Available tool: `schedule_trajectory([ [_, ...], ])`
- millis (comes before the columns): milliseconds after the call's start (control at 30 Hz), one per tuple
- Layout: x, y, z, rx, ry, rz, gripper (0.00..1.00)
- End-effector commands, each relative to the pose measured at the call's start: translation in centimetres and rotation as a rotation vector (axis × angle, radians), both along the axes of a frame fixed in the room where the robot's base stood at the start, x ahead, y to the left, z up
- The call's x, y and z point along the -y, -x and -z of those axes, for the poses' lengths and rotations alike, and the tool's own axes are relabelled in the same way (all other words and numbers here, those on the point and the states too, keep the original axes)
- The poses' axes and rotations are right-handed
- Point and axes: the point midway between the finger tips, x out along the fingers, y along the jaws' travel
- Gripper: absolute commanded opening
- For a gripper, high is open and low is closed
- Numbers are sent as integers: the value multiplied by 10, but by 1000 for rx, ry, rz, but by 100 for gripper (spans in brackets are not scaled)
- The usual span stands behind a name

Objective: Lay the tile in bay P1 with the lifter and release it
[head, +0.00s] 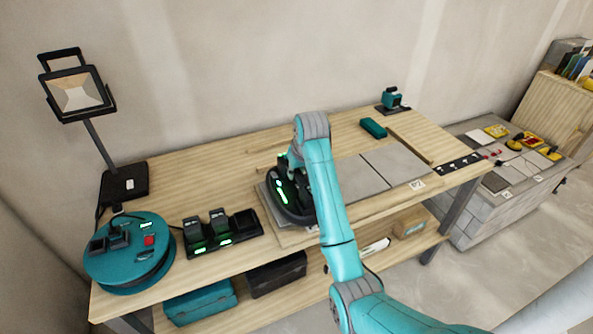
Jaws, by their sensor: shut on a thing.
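My gripper (293,165) is over the left half of the workbench, mostly hidden by my teal arm. It is shut on the lifter (291,208), a black tool with green lights. The lifter is over a grey tile (268,208), of which only the left and front edges show. I cannot tell whether the tile rests fully on the board under it or is slightly above. Bay P1 and any label for it are hidden or unreadable behind my arm and the lifter. Two grey tiles (396,164) lie flat to the right, near a small white label (417,184).
A charger with batteries (220,236), a teal cable reel (130,255) and a work lamp (124,184) stand left on the workbench (170,170). A teal block (373,128) and a teal device (393,98) are at the back. A block stand (500,165) with tools is right.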

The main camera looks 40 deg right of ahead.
Motion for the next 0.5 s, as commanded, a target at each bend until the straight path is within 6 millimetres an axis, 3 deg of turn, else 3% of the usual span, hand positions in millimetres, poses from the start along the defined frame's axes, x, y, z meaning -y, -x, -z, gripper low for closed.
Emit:
schedule_trajectory([
  [300,0,-1,-2,6,3,0,0],
  [333,0,-1,-2,6,3,0,32],
  [400,0,-1,-1,5,2,0,50],
  [500,0,-1,-1,3,1,0,54],
])
